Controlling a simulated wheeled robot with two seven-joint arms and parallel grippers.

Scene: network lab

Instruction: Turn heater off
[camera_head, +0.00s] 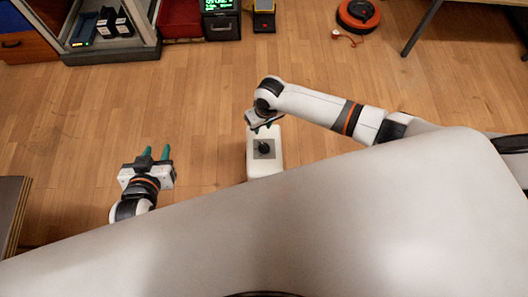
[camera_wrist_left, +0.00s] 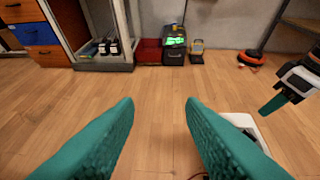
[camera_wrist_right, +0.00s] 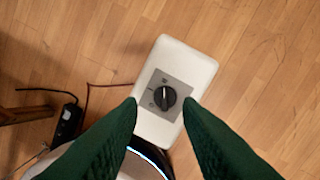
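The heater (camera_head: 258,166) is a white rounded box on the wood floor, with a grey panel and a black knob (camera_head: 264,147) on top. In the right wrist view, the heater (camera_wrist_right: 196,62) lies below my right gripper (camera_wrist_right: 161,103). The knob (camera_wrist_right: 165,97) shows between its green fingertips, pointer line roughly along the box's length. That gripper (camera_head: 263,127) is open and empty, just beyond the knob in the head view; its exact height above it is unclear. My left gripper (camera_head: 157,153) is open and empty, left of the heater. The heater's corner (camera_wrist_left: 245,125) shows in the left wrist view.
A black power adapter (camera_wrist_right: 68,122) and a thin red cable (camera_wrist_right: 100,86) lie beside the heater. A shelf unit (camera_head: 110,50), a red bin (camera_head: 181,18) and an orange reel (camera_head: 357,15) stand at the back. The floor between is clear.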

